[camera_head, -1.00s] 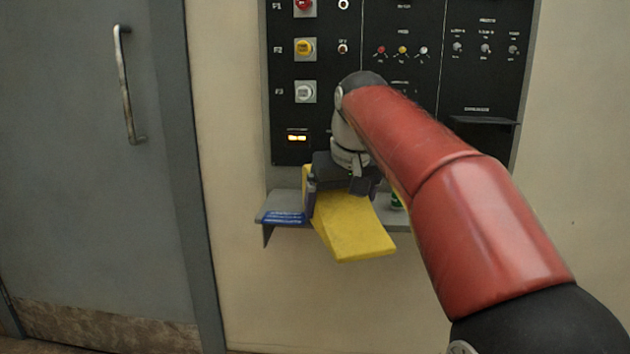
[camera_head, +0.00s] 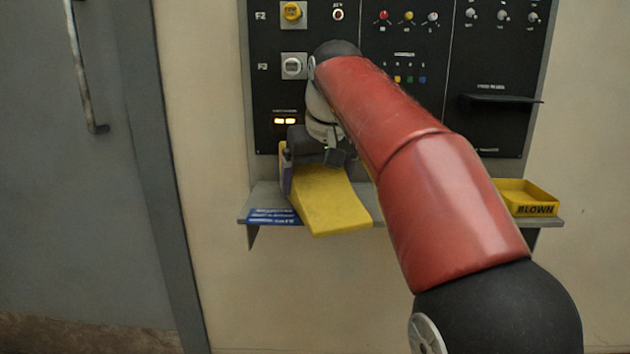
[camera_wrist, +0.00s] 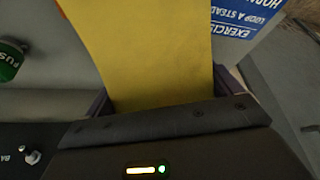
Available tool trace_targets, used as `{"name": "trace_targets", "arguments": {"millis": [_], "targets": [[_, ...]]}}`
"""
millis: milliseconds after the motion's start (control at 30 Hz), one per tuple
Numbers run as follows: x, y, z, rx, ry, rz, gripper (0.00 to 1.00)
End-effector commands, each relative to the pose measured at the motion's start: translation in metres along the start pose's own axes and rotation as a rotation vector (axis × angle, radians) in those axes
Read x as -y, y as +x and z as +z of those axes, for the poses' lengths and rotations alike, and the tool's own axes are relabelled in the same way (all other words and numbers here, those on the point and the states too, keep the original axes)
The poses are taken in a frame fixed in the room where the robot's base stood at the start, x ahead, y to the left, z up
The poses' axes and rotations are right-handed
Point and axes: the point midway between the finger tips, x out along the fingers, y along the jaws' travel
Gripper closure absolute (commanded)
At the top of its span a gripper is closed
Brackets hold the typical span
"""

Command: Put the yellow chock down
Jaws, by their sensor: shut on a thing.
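The yellow chock (camera_head: 332,202) is a wedge-shaped block held in my gripper (camera_head: 290,172), in front of the panel and over the grey shelf (camera_head: 254,202). My gripper is shut on it. In the wrist view the chock (camera_wrist: 150,50) fills the upper middle, between the two dark fingers of my gripper (camera_wrist: 166,92). The chock hides part of the shelf behind it. I cannot tell whether it touches the shelf.
A blue and white card (camera_head: 270,216) lies at the shelf's left end. A yellow tray marked BLOWN (camera_head: 527,198) stands at its right end. The black control panel (camera_head: 400,80) rises behind. A green push button (camera_wrist: 10,60) shows in the wrist view. A grey door (camera_head: 70,200) is on the left.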

Motion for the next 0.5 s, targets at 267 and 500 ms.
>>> {"name": "trace_targets", "arguments": {"millis": [267,500], "targets": [[0.0001,-0.0005,0.0000,0.002,0.000,0.000,0.00],[-0.0001,-0.0068,-0.0007,0.000,0.000,0.000,0.00]]}}
